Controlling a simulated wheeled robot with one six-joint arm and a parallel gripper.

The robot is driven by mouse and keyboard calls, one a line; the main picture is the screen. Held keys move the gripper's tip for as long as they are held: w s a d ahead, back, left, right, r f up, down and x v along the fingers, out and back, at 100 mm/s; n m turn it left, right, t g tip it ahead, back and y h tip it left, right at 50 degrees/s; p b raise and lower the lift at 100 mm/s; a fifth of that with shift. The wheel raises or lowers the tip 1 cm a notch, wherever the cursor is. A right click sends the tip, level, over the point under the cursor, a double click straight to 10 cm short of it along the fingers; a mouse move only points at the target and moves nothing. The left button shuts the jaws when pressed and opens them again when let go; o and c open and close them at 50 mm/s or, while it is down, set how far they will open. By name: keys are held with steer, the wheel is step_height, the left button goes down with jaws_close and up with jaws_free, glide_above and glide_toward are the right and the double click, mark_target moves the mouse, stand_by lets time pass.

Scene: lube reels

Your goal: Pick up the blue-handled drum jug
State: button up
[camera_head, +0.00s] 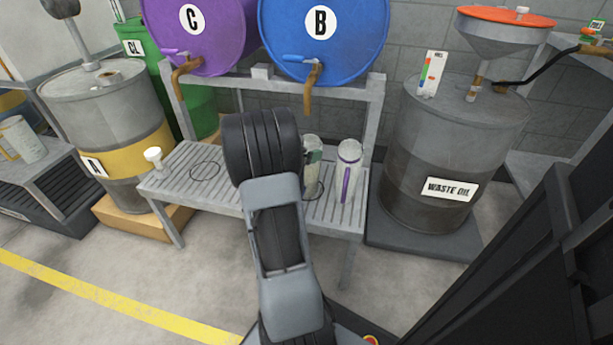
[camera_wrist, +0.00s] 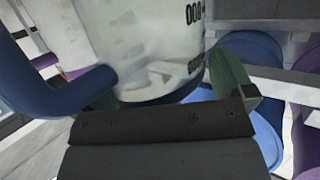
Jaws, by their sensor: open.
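The blue-handled drum jug (camera_wrist: 140,40) fills the upper middle of the wrist view, very close. It is pale and translucent with dark print on its right side. Its thick blue handle (camera_wrist: 60,90) is at the left. My gripper (camera_wrist: 168,82) is open, with a green finger at the right by the jug's lower edge; I cannot tell whether it touches. In the head view a pale jug (camera_head: 310,143) stands on the slatted stand (camera_head: 240,193), partly hidden by my arm, its handle not visible there. Most of my gripper is also hidden there.
A purple-handled jug (camera_head: 349,158) stands just right on the same stand. Blue drum B (camera_head: 345,55) and purple drum C (camera_head: 215,45) sit above with taps hanging down. The waste oil drum (camera_head: 450,140) is at right. The stand's left part is mostly clear.

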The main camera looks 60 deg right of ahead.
steer(key=shift+c, duration=0.5)
steer(key=c, duration=1.3)
steer(key=shift+r, duration=0.1)
steer(key=shift+c, duration=1)
steer(key=shift+r, duration=0.15)
